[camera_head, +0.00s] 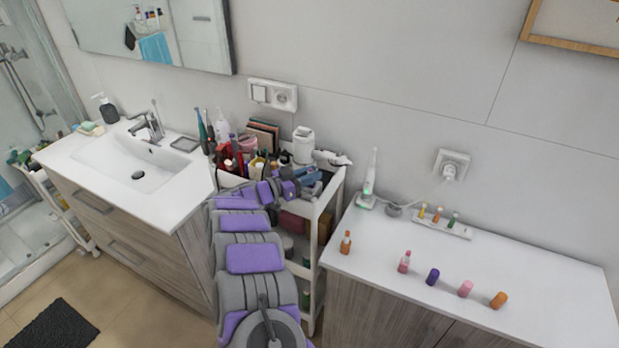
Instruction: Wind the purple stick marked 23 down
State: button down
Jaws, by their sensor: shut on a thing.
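My gripper (308,177) is at the top tray of the white cart (339,186), at the end of my grey and purple arm. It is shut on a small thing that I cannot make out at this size. A short purple stick (432,277) stands upright on the right white counter, well apart from my gripper. No number can be read on it, so I cannot tell whether it is the one marked 23.
An orange bottle (346,242), a pink bottle (404,262), a pink stick (465,289) and an orange stick (498,300) stand on the right counter (560,290). A white holder (440,227) with small sticks lies behind them. Bottles and brushes crowd the cart. A sink counter (85,160) is left.

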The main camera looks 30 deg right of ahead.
dwell(0.4)
jog(key=c, duration=1.1)
grip_release()
jog(key=shift+a, duration=0.2)
jog(key=a, duration=0.5)
jog(key=s+a+p, duration=0.1)
jog(key=a, duration=1.1)
jog(key=shift+s+a, duration=0.1)
jog(key=shift+s, duration=0.1)
